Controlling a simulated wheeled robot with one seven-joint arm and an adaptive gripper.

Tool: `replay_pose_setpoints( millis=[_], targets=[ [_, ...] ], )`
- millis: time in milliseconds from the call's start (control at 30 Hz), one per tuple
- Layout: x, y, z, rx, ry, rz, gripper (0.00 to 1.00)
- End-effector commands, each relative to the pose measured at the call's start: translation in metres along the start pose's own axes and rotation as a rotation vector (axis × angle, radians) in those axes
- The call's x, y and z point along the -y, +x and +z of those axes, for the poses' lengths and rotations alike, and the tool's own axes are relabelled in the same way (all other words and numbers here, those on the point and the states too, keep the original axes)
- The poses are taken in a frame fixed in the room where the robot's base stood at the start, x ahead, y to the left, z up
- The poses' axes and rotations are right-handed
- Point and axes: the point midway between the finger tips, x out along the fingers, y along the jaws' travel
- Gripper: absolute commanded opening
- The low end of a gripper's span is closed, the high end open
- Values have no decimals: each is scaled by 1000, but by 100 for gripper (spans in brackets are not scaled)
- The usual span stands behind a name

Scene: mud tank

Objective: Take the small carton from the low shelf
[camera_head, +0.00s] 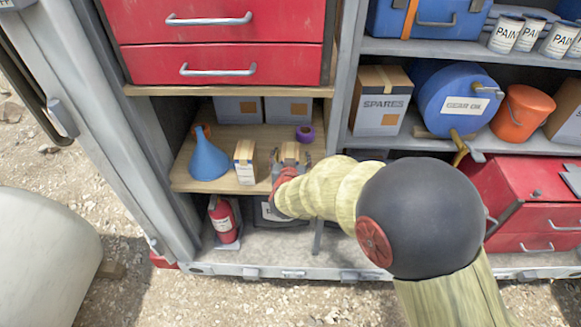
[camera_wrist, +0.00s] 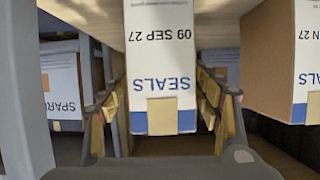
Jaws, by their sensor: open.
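A small white and brown carton (camera_head: 290,152) stands on the low wooden shelf (camera_head: 215,186). In the wrist view this carton (camera_wrist: 160,70) appears upside down, with a "SEALS" label and a date. My gripper (camera_head: 289,165) is at the shelf's front edge, and the wrist view shows its open fingers (camera_wrist: 163,95) on either side of the carton. Small gaps show between the fingers and the carton's sides. A second similar carton (camera_head: 245,162) stands to the left in the head view; it fills the right of the wrist view (camera_wrist: 290,60). My wrist hides the carton's lower part in the head view.
A blue funnel (camera_head: 208,160) stands at the shelf's left, and a purple roll (camera_head: 305,133) lies behind the carton. Grey boxes (camera_head: 238,108) line the back. Red drawers (camera_head: 220,70) hang above. A fire extinguisher (camera_head: 222,220) stands below.

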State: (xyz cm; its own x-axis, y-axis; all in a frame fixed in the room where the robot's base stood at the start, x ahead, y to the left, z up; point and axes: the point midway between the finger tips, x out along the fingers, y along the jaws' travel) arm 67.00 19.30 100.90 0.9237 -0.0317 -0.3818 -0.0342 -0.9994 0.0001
Motion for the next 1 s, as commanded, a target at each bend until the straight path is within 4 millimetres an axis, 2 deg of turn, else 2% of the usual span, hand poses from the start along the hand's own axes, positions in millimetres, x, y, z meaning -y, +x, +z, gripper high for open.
replay_pose_setpoints(
  millis=[33,200,500,1000],
  targets=[
    [2,10,3,0,1,1,64],
    [2,28,2,1,0,-1,64],
    [2,31,0,0,0,-2,63],
    [2,31,0,0,0,-2,35]
  ],
)
